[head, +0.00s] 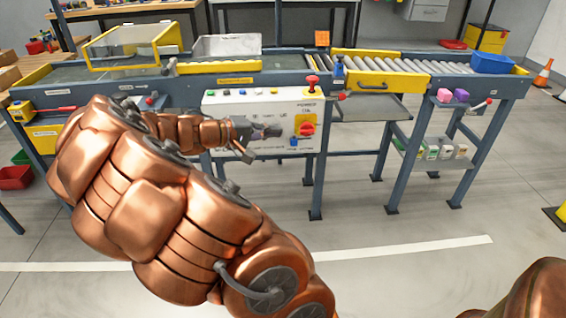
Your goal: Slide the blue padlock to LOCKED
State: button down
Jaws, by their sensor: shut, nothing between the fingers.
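A small blue piece (293,142), which looks like the padlock, sits low on the white control panel (225,104), left of and below the red and yellow rotary switch (306,126). It is too small to read its position or any LOCKED mark. My gripper (278,131) is in front of the panel, pointing right, with its fingertips just left of and slightly above the blue piece. It is shut and holds nothing. I cannot tell whether it touches the panel or the blue piece. My arm hides the panel's lower left part.
A red mushroom button (312,83) stands on the panel's top right. A blue object (338,69) stands on the conveyor frame above. A roller conveyor (415,66) with a blue bin (492,63) runs right. The floor (420,200) in front is clear.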

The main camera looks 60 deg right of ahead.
jog(key=w+d+f+n+t+h+b, duration=0.2)
jog(key=w+f+b, duration=0.3)
jog(key=f, duration=0.5)
jog(key=w+d+f+n+t+h+b, duration=0.2)
jog(key=w+d+f+b, duration=0.3)
jog(key=w+f, duration=0.4)
jog(key=shift+f+n+h, duration=0.3)
jog(key=shift+f, duration=0.25)
jog(key=shift+d, duration=0.1)
jog(key=b, duration=0.4)
send_near(290, 141)
jog(key=d, duration=0.1)
jog(key=w+d, duration=0.2)
jog(key=d, duration=0.1)
jog(key=shift+w+d+f, duration=0.1)
jog(key=shift+w+f, duration=0.15)
jog(key=shift+f, duration=0.1)
jog(key=shift+s+d+r+b, duration=0.1)
jog(key=shift+s+d+b, duration=0.25)
jog(key=shift+s, duration=0.25)
jog(key=shift+s+d+b, duration=0.2)
jog(key=shift+s+d, duration=0.25)
jog(key=shift+s, duration=0.1)
jog(key=shift+s+d, duration=0.3)
jog(key=shift+s, duration=0.05)
jog(key=shift+r, duration=0.1)
